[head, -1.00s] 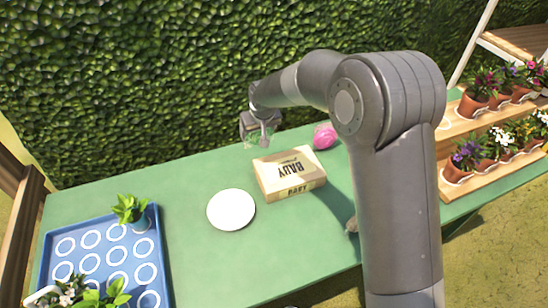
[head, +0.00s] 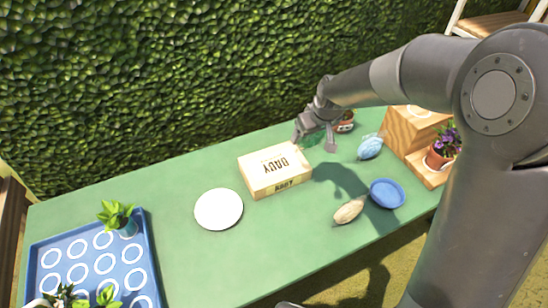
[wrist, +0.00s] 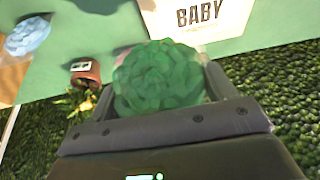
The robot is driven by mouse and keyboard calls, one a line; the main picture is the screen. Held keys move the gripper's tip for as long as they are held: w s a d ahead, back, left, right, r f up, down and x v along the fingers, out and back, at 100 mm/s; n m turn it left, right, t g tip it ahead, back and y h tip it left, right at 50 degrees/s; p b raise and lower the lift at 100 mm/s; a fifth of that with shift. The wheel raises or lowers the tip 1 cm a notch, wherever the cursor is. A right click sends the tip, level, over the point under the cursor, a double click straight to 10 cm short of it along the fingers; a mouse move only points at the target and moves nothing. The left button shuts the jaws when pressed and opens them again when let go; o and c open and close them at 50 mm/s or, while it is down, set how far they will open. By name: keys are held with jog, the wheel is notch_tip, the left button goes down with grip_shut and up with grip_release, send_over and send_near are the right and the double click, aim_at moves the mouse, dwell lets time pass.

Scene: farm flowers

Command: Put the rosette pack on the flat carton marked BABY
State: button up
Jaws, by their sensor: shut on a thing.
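My gripper (head: 314,142) is shut on the green rosette pack (wrist: 158,78), which sits between the two fingers in the wrist view. In the head view only a little green of the rosette pack (head: 312,138) shows at the fingers. The flat carton (head: 275,170) is a tan box lying on the green table. Its word BABY reads clearly in the wrist view (wrist: 205,18). My gripper is behind and to the right of the carton in the head view, apart from it and seemingly above the table. The carton's top looks bare.
A white disc (head: 219,209) lies left of the carton, and a blue ringed tray (head: 60,243) with plants is farther left. A small labelled pot (head: 345,122), a light-blue item (head: 370,147), a blue dish (head: 387,194) and a tan item (head: 349,210) are to the right. A hedge stands behind.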

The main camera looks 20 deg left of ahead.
jog(key=a+f, duration=0.2)
jog(key=a, duration=0.1)
jog(key=a+f, duration=0.2)
jog(key=a, duration=0.2)
jog(key=a+f, duration=0.2)
jog(key=a, duration=0.1)
jog(key=shift+s+a+f, duration=0.3)
jog(key=shift+s+a, duration=0.05)
jog(key=shift+a, duration=0.05)
jog(key=shift+f, duration=1.95)
jog(key=shift+f, duration=0.1)
jog(key=o, duration=1)
jog(key=v, duration=1.2)
